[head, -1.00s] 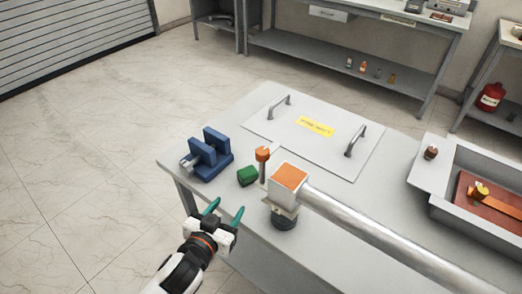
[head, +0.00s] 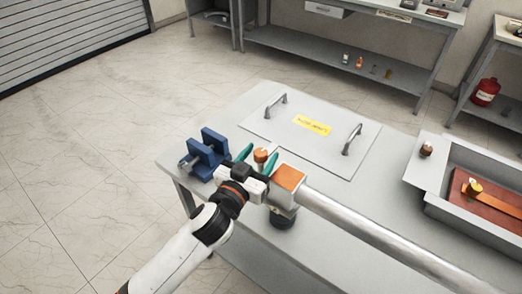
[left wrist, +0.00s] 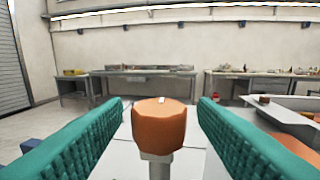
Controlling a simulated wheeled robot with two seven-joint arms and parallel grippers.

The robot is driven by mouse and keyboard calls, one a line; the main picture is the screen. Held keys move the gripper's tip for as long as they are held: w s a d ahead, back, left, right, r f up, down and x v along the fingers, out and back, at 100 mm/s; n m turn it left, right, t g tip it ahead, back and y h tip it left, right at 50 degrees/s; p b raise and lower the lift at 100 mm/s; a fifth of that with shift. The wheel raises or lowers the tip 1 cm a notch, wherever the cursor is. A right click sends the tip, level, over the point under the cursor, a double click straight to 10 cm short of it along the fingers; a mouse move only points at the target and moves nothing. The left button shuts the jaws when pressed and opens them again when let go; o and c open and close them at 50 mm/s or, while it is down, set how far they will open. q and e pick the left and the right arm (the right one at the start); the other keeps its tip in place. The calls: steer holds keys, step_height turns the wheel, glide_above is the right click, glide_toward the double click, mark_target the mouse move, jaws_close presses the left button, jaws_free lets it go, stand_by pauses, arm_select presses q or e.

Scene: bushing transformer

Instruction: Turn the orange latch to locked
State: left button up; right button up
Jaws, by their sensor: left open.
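The orange latch (head: 261,155) is a round knob on a short grey post, beside a white block with an orange top (head: 288,177). My left gripper (head: 257,156) is at the latch, with its teal fingers open on either side of it. In the left wrist view the latch (left wrist: 159,127) stands upright between the two fingers, with a visible gap on each side. A small white mark shows on its top. The lower post is partly cut off by the frame's bottom edge. My right gripper is not in view.
A blue vise-like fixture (head: 207,157) stands just left of my gripper. A silver pipe (head: 370,228) runs right from the white block. A flat panel (head: 280,134) with two handles lies behind. A grey tray (head: 431,198) is at the right.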

arm_select(q)
steer(key=shift+w+d, duration=0.25)
steer(key=shift+w, duration=0.25)
